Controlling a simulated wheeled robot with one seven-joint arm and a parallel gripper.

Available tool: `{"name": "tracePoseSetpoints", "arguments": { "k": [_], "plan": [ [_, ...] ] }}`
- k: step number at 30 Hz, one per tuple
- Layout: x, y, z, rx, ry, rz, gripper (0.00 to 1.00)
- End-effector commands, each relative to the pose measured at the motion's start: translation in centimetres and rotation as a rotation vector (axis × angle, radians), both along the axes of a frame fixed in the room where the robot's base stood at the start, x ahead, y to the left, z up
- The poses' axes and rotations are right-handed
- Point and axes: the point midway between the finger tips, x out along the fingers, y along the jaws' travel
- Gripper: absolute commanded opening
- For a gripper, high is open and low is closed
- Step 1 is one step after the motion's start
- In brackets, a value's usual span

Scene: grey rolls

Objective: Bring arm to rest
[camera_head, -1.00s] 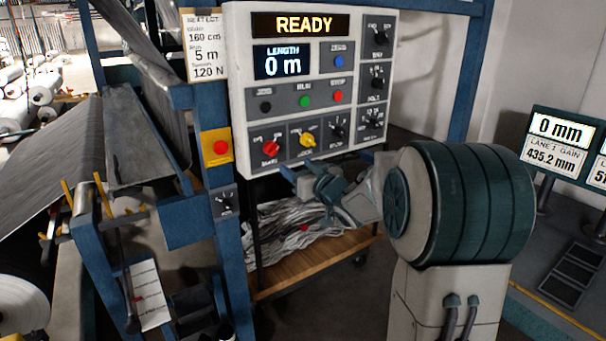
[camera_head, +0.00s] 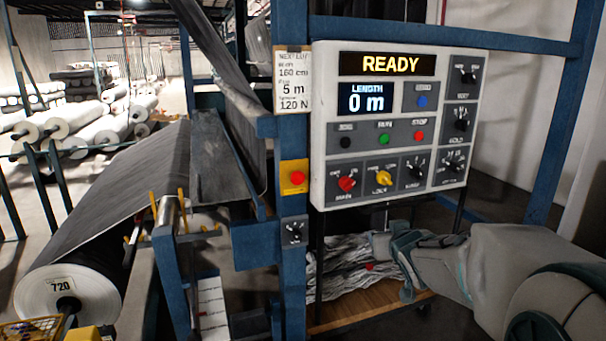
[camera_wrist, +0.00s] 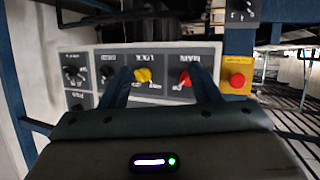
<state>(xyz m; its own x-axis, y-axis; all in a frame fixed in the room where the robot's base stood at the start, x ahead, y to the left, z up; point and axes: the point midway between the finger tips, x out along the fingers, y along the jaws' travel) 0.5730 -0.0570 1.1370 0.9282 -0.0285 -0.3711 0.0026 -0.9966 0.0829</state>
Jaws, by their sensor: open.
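My gripper (camera_head: 388,262) is in front of and below the white control panel (camera_head: 330,120) in the head view, with the arm coming in from the lower right. In the wrist view, the two fingers of my gripper (camera_wrist: 163,84) stand apart with nothing held between them. Beyond the fingers are the panel's yellow lock knob (camera_wrist: 143,75) and red main knob (camera_wrist: 185,78), upside down in that view. The fingers look clear of the knobs, but the exact gap cannot be told.
A blue frame post (camera_head: 292,150) with a red button (camera_head: 297,178) stands left of the panel. A wooden shelf (camera_head: 345,315) with grey scrap lies below. A large grey roll (camera_head: 85,280) is at the left. Stacked rolls (camera_head: 90,125) lie behind.

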Motion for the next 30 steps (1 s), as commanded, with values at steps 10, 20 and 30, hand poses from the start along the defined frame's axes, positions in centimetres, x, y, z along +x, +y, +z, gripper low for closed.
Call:
{"name": "tracePoseSetpoints", "arguments": {
  "k": [10, 20, 30],
  "plan": [
    [-13.9, 1.6, -5.3, -0.005, 0.481, -0.142, 0.56],
    [-26.2, 5.3, -9.0, 0.067, 0.872, -0.071, 0.56],
    [-28.1, 5.8, -9.5, 0.081, 0.936, -0.048, 0.56]
  ]
}}
